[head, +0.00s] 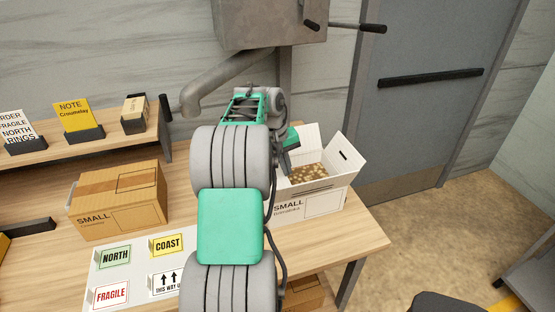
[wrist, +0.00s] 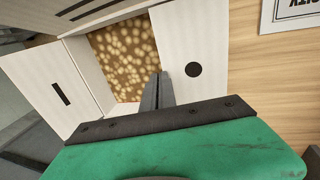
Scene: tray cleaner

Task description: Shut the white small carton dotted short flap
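The white small carton (head: 312,203) stands on the right end of the table with its top open. In the wrist view, the dotted short flap (wrist: 211,40), white with one black dot, is folded outward on the right of the opening. My arm hides it in the head view. My gripper (wrist: 158,76) has its two grey fingers together with nothing between them. They overlap the opening beside the dotted flap's inner edge; I cannot tell whether they touch it. The gripper also shows at the carton's left side in the head view (head: 284,162).
The opposite short flap, with a slot (head: 340,157), stands open. Long flaps are also open around the speckled brown contents (head: 307,172). A closed brown carton (head: 120,200) and label cards (head: 113,257) lie to the left. A grey wall box (head: 268,25) with a pipe hangs above.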

